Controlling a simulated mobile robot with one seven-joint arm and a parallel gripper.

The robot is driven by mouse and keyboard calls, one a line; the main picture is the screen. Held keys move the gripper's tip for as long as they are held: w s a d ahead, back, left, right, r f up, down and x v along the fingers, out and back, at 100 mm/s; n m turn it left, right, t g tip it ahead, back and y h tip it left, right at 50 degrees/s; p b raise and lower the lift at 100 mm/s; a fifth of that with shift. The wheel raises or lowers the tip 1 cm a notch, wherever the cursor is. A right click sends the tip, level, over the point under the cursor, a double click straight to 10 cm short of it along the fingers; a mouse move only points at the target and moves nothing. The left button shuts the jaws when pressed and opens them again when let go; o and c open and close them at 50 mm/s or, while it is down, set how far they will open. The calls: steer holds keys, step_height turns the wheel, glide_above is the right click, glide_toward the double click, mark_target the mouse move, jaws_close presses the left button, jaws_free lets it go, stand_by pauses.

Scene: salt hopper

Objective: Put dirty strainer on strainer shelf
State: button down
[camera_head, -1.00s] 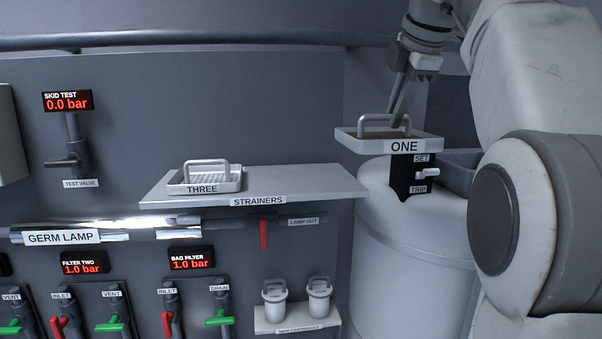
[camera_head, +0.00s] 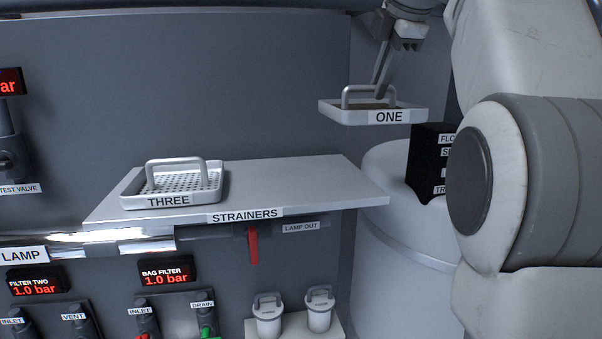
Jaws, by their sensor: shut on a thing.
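The strainer labelled ONE (camera_head: 345,112) is a white tray with an arched handle and brownish contents inside. My gripper (camera_head: 380,92) is shut on its handle and holds it roughly level in the air. It hangs above and beyond the right end of the strainer shelf (camera_head: 290,183), a grey ledge labelled STRAINERS. The strainer labelled THREE (camera_head: 205,195) stands on the left part of the shelf, its perforated bottom clean.
The shelf's middle and right are bare. A white hopper (camera_head: 385,250) with a black switch box (camera_head: 425,160) stands at right, partly behind my arm. A red lamp lever (camera_head: 252,245) and two white cartridges (camera_head: 293,315) are below the shelf.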

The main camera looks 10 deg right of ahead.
steer(key=shift+a+f, duration=0.1)
steer(key=shift+a, duration=0.1)
steer(key=shift+s+a+f+b, duration=0.4)
steer(key=shift+a+f+b, duration=0.1)
steer(key=shift+a+f, duration=1.35)
steer(key=shift+s+a+f+b, duration=0.4)
steer(key=shift+a+f+b, duration=0.1)
steer(key=shift+a+f, duration=1.25)
steer(key=shift+s+a+f+b, duration=0.4)
steer(key=shift+a+f+b, duration=0.1)
steer(key=shift+a+f, duration=1.35)
steer(key=c, duration=1.3)
jaws_free()
steer(key=o, duration=0.4)
